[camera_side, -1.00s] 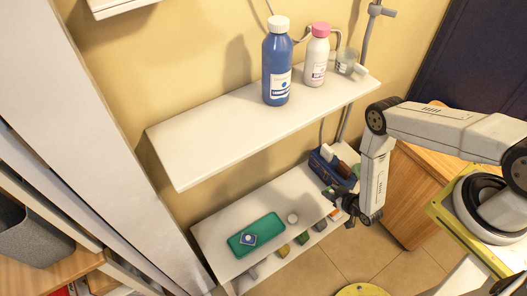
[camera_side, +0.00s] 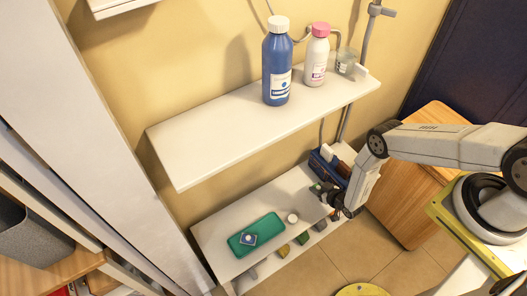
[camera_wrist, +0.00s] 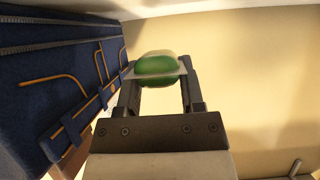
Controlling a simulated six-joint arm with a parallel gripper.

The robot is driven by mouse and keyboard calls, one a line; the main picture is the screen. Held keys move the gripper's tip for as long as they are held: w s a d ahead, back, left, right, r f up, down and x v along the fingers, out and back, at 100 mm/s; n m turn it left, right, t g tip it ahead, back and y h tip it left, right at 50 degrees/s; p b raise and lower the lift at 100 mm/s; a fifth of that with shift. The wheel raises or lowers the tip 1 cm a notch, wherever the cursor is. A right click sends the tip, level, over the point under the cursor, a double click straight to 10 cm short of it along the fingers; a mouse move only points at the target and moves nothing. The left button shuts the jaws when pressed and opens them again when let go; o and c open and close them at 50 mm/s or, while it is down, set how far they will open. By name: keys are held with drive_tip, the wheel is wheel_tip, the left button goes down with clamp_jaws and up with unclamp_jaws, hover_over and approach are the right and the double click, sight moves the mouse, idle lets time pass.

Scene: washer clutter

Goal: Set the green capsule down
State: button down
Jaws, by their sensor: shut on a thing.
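The green capsule (camera_wrist: 156,66) is between the fingertips of my gripper (camera_wrist: 156,72) in the wrist view, with a pale band across its middle. My gripper is shut on it. In the side view my gripper (camera_side: 322,190) is low at the right end of the lower white shelf (camera_side: 215,226), beside the blue bag (camera_side: 322,165). The capsule shows there only as a small green spot at the fingertips. I cannot tell whether it touches the shelf.
A green tray (camera_side: 268,226) with a blue and white packet (camera_side: 248,239) and a white round item (camera_side: 292,218) sit on the lower shelf. The upper shelf (camera_side: 200,137) overhangs, holding a blue bottle (camera_side: 277,70) and a pink-capped bottle (camera_side: 316,60).

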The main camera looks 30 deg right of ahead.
drive_tip(key=shift+w+f, duration=0.25)
drive_tip(key=shift+f, duration=1.6)
drive_tip(key=shift+f, duration=0.2)
drive_tip(key=shift+c, duration=1.1)
unclamp_jaws()
drive_tip(key=shift+r, duration=0.25)
drive_tip(key=v, duration=1.1)
drive_tip(key=shift+s, duration=0.4)
drive_tip(key=shift+o, duration=0.2)
drive_tip(key=shift+r, duration=0.15)
